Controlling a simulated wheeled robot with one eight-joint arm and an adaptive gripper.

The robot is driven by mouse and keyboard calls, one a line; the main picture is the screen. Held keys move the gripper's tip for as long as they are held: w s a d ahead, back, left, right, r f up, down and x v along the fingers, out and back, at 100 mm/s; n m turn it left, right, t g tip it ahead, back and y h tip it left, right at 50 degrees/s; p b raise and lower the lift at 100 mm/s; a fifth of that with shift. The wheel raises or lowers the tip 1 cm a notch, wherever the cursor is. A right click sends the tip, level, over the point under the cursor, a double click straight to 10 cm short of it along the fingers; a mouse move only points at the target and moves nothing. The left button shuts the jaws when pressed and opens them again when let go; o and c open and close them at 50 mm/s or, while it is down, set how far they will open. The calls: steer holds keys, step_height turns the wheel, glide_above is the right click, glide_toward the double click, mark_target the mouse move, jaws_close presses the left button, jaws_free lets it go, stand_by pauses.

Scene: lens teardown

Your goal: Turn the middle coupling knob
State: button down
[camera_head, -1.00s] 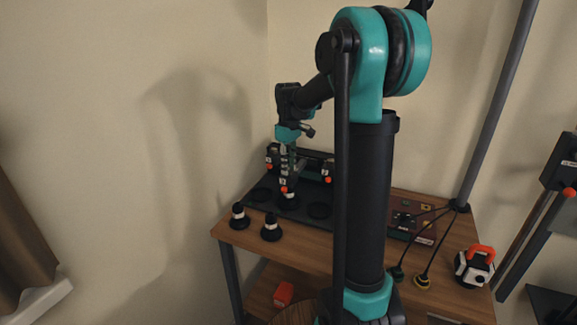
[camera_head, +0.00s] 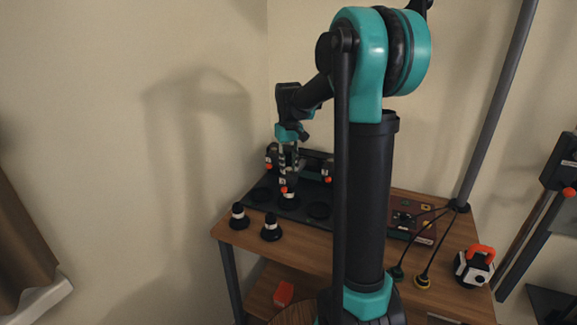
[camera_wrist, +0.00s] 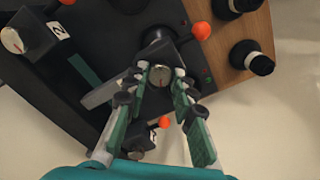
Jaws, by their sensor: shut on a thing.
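The middle coupling knob (camera_wrist: 160,76) is a silver-grey round face with a red line, on a dark block. In the wrist view it sits between the fingertips of my gripper (camera_wrist: 162,73), which is shut on it. In the head view my gripper (camera_head: 288,178) points down at the fixture, and the knob is hidden behind the fingers. Another silver knob (camera_wrist: 12,40) shows at upper left of the wrist view, beside a tag marked 2.
Two black-and-white lens parts (camera_head: 238,215) stand at the table's front left, and one stands on the dark mat (camera_head: 319,210). A maroon panel (camera_head: 425,231) and a white device with orange handle (camera_head: 474,266) lie to the right.

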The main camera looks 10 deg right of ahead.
mark_target(289, 168)
steer(key=m, duration=1.2)
steer(key=shift+d, duration=0.1)
steer(key=shift+m, duration=0.4)
steer(key=c, duration=1.3)
jaws_free()
steer(key=shift+o, duration=0.2)
step_height(289, 168, up, 12)
